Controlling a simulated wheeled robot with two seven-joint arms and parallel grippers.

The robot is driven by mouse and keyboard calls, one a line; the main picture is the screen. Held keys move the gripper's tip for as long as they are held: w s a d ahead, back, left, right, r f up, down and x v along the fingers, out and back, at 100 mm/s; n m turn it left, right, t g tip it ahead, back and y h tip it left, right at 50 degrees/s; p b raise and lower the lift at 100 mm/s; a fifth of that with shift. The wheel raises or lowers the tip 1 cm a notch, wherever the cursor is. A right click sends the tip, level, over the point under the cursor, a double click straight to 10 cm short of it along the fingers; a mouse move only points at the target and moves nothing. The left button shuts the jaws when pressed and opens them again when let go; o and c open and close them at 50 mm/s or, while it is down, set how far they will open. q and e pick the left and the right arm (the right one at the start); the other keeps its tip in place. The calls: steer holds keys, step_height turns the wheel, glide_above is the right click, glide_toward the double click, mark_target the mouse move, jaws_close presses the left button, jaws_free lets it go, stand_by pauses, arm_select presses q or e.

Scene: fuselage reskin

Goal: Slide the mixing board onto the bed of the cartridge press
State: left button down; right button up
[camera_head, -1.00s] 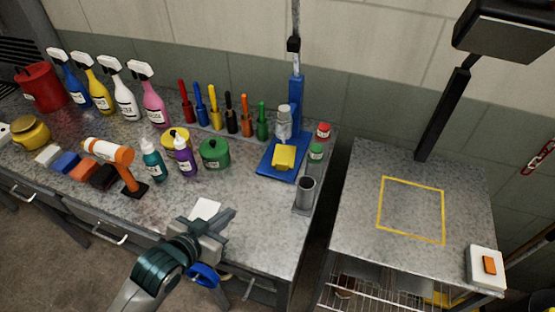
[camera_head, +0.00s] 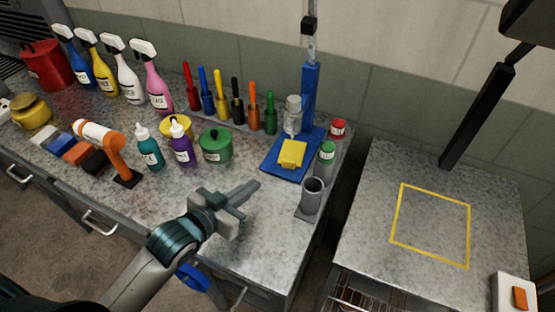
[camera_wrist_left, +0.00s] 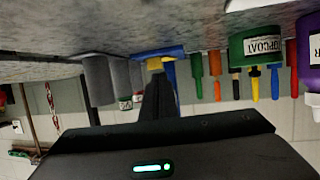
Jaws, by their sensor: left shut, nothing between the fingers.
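A blue stand with an upright post (camera_head: 310,95) and a flat blue base (camera_head: 275,163) is at the back right of the bench; it looks like the cartridge press. A yellow block (camera_head: 292,153) and a clear cartridge-like bottle (camera_head: 292,115) are at its base. My left gripper (camera_head: 250,190) is shut and empty, low over the bench in front of the blue base, pointing towards it. It also shows as a dark finger shape in the upside-down left wrist view (camera_wrist_left: 160,100). I cannot make out the mixing board; my gripper may hide it. My right gripper is not in view.
A grey cup (camera_head: 311,195) stands right of my gripper, near the bench edge. A green-lidded jar (camera_head: 327,158) and a green pot (camera_head: 215,146) are nearby. A gap separates the bench from a right-hand table (camera_head: 375,215) with a yellow outline (camera_head: 430,262).

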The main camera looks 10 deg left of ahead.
arm_select(q)
steer(key=shift+w+d+r+p, duration=0.1)
steer(key=shift+w+d+p, duration=0.15)
steer(key=shift+w, duration=0.25)
steer(key=shift+w+d+p, duration=0.1)
steer(key=shift+w+p, duration=0.1)
steer(key=shift+w, duration=0.3)
steer(key=w+d+p, duration=0.1)
steer(key=w, duration=0.2)
steer(key=w+d+p, duration=0.1)
steer(key=w, duration=0.2)
steer(key=w+d+p, duration=0.1)
steer(key=w, duration=0.2)
steer(key=shift+d+p, duration=0.2)
steer(key=shift+p, duration=0.15)
steer(key=shift+w+d+p, duration=0.15)
steer(key=shift+w+p, duration=0.1)
steer(key=shift+p, duration=0.05)
steer(key=shift+f, duration=0.45)
steer(key=shift+s+f, duration=0.2)
steer(key=shift+f, duration=0.35)
